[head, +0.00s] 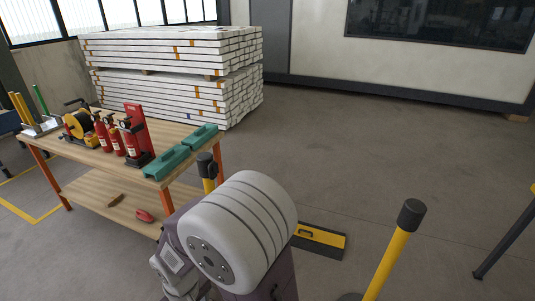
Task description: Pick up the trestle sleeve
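Two teal, long, block-like pieces lie end to end along the right side of the wooden workbench (95,180): a nearer one (166,163) and a farther one (200,137). They may be trestle sleeves, but I cannot tell for sure. A dark slanted leg (505,238) with a yellow part above it, perhaps a trestle, is cut off at the right edge. A large white, ribbed cylindrical link of mine fills the lower middle and hides the floor behind it. Neither of my grippers shows.
The bench also holds red fire extinguishers (115,138), a yellow-black reel (80,126) and a rack with upright rods (40,127). Yellow posts with black caps (400,240) and a yellow-black floor piece (319,239) stand nearby. Stacked white boards (170,75) are behind. Open floor lies right.

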